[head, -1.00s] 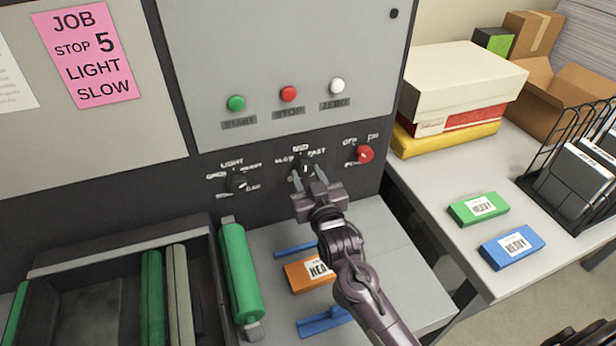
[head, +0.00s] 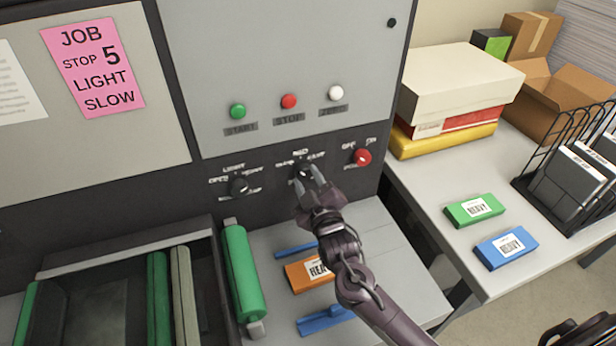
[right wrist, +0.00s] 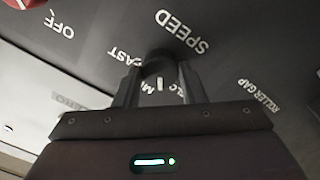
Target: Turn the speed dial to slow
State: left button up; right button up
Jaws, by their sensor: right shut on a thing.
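The speed dial (head: 304,171) is a small dark knob on the black control strip, between the roller gap dial and the red power knob. My right gripper (head: 309,180) is shut on it, with one finger on each side. In the right wrist view the dark dial (right wrist: 158,64) sits between the two fingers (right wrist: 158,82), under the upside-down SPEED label (right wrist: 183,32). The FAST label (right wrist: 125,56) is partly hidden by a finger, and the SLOW lettering is largely covered. I cannot tell which setting the dial points to. My left gripper is not in view.
The roller gap dial (head: 238,185) is to the left and the red power knob (head: 362,157) to the right, both close by. Green, red and white buttons sit above. A pink note (head: 94,65) reads "LIGHT SLOW". An orange box (head: 310,273) lies below on the grey shelf.

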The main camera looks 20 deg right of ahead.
jog(key=shift+n+p, duration=0.7)
jog(key=shift+n, duration=1.7)
jog(key=shift+f, duration=0.1)
jog(key=o, duration=1)
jog(key=shift+s, duration=0.1)
jog(key=shift+s, duration=0.25)
jog(key=s+b, duration=0.2)
jog(key=s, duration=0.5)
jog(key=shift+b, duration=0.3)
jog(key=shift+s+f, duration=0.15)
